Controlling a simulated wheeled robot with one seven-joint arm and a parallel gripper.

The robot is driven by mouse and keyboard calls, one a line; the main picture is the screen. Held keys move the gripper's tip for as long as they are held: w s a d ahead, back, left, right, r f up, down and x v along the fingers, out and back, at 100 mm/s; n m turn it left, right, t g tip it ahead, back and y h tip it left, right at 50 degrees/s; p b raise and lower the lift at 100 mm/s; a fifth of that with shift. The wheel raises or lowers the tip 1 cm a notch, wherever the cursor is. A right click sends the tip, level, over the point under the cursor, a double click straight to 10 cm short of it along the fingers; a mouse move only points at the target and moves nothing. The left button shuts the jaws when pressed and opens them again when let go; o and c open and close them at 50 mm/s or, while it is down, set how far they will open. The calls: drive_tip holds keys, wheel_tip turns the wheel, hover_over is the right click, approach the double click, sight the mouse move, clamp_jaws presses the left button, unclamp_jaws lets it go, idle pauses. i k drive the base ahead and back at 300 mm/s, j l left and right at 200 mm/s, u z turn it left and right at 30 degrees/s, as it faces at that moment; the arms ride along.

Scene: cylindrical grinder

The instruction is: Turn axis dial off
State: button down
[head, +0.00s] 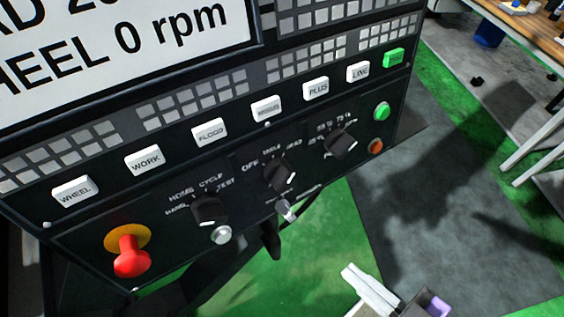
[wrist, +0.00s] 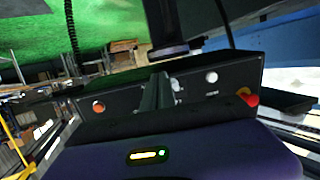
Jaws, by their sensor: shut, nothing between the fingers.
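The axis dial (head: 278,175) is the middle black knob on the machine's control panel, with OFF at its left and table and head labels above it. I cannot clearly tell where its pointer is set. My gripper (head: 355,277) is at the bottom right of the head view, below and to the right of the dial and apart from it. In the wrist view my gripper's fingers (wrist: 158,92) are together and empty, pointing toward a dark panel edge. The axis dial cannot be made out in the wrist view.
A mode knob (head: 209,208) is left of the dial and a percentage knob (head: 341,143) right of it. A red emergency stop (head: 130,258) is at the lower left. A key switch (head: 287,210) sticks out just below the dial. White labelled buttons (head: 210,132) run above.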

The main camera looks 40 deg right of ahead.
sight(277, 172)
drive_tip(key=k+l+u, duration=0.1)
drive_tip(key=k, duration=0.35)
drive_tip(key=k+l+u, duration=0.1)
drive_tip(key=k, duration=0.35)
